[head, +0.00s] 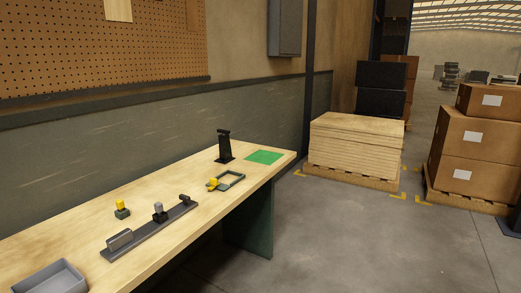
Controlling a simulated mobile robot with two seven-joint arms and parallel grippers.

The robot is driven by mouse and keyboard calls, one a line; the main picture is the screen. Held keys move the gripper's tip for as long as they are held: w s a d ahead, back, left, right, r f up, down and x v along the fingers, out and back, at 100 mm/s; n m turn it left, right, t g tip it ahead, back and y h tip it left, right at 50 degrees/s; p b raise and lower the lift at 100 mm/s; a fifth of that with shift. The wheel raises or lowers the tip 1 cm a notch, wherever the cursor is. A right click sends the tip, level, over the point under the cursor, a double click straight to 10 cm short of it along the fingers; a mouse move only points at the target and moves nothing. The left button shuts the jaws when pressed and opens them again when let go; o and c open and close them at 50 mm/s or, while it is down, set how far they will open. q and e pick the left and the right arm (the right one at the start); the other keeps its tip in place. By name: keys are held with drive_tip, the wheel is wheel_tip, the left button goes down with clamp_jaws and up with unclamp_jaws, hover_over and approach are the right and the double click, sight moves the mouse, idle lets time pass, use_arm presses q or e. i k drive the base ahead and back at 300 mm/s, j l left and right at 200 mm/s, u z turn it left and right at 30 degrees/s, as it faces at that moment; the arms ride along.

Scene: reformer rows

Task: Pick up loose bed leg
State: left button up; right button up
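No object in the head view can be surely told as the loose bed leg. A small yellow-topped piece on a dark green base (122,209) stands upright on the wooden workbench (75,226). Another yellow piece (212,184) is at the left corner of a dark green open frame (231,179); I cannot tell whether it is attached. A long dark bar (143,241) lies on the bench with a grey block, a small upright grey piece (158,211) and a dark knob on it. Neither of my grippers is in view.
A grey open tray (50,278) sits at the bench's near left. A black stand (224,147) and a flat green patch (262,157) are at the far end. A pallet of boards (356,139) and stacked cartons (470,147) stand beyond; the floor between is clear.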

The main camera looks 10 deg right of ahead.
sight(225, 147)
drive_tip(key=i+l+z, duration=0.65)
drive_tip(key=i+z, duration=0.2)
drive_tip(key=i, duration=0.15)
drive_tip(key=i+l+z, duration=0.1)
drive_tip(key=i+z, duration=0.3)
drive_tip(key=i, duration=0.9)
drive_tip(key=i+u, duration=0.25)
drive_tip(key=i+l+u, duration=0.25)
drive_tip(key=i, duration=0.25)
drive_tip(key=i+l+u, duration=0.5)
drive_tip(key=i+u, duration=0.15)
drive_tip(key=i+l+u, duration=0.85)
drive_tip(key=k+l, duration=0.1)
